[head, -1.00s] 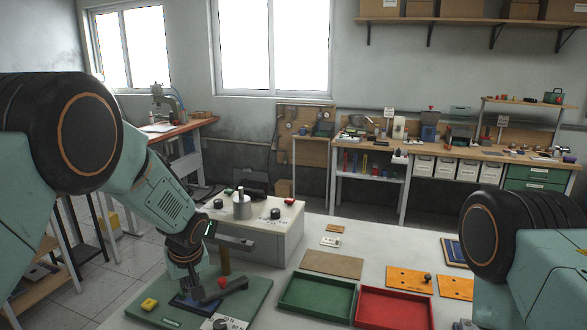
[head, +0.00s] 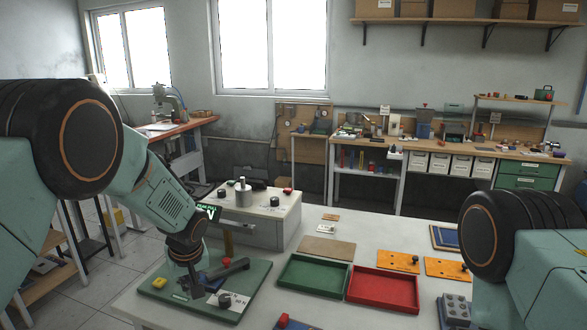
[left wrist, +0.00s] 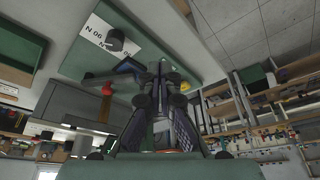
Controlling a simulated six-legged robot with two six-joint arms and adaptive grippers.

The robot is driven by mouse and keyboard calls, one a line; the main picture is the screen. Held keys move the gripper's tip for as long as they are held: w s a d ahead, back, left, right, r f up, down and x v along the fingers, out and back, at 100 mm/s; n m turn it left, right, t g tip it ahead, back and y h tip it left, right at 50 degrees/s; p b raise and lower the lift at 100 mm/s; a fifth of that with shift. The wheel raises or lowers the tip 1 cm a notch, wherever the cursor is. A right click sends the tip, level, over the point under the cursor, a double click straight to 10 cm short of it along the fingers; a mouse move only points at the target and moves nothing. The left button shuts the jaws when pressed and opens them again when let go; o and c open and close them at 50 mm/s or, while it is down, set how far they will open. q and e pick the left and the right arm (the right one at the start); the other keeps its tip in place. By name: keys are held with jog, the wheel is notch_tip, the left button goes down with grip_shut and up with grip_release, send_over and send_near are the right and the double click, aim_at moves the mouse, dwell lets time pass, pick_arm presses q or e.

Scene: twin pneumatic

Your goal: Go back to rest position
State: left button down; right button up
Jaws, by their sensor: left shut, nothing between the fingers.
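My left arm comes in from the left in the head view and bends down over a green base plate (head: 250,295). My left gripper (head: 190,283) hangs over the plate, near its blue part and dark lever (head: 228,269). In the left wrist view its fingers (left wrist: 160,72) are together with nothing held between them. How far the fingertips are from the plate is hard to tell. A yellow knob (head: 158,283) and a black round knob (head: 224,300) sit on the plate. Only the upper part of my right arm shows at the right edge; its gripper is out of the picture.
A grey box (head: 262,232) with knobs stands behind the plate. A green tray (head: 313,292), a red tray (head: 383,306) and orange plates (head: 398,262) lie on the table to the right. A grey studded block (head: 456,300) is near my right arm.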

pick_arm(q)
jog(key=s+d+f+m+t+h+b, duration=0.1)
jog(key=s+f+m+b, duration=0.2)
jog(key=s+f, duration=0.5)
jog(key=s+d+f+m+h+b, duration=0.2)
jog(key=s+f+m+b, duration=0.3)
jog(key=f, duration=0.6)
jog(key=s+a+f+n+g+b, duration=0.1)
jog(key=s+f+b, duration=0.5)
jog(key=s, duration=0.9)
jog(key=s+a+f+n+g+b, duration=0.1)
jog(key=s+f+g+b, duration=0.2)
jog(key=s+f, duration=1)
jog(key=s+b, duration=0.3)
jog(key=shift+a+y+b, duration=0.3)
jog(key=shift+y, duration=0.1)
jog(key=shift+r, duration=0.1)
jog(key=shift+s+a+n, duration=0.1)
jog(key=shift+n, duration=0.2)
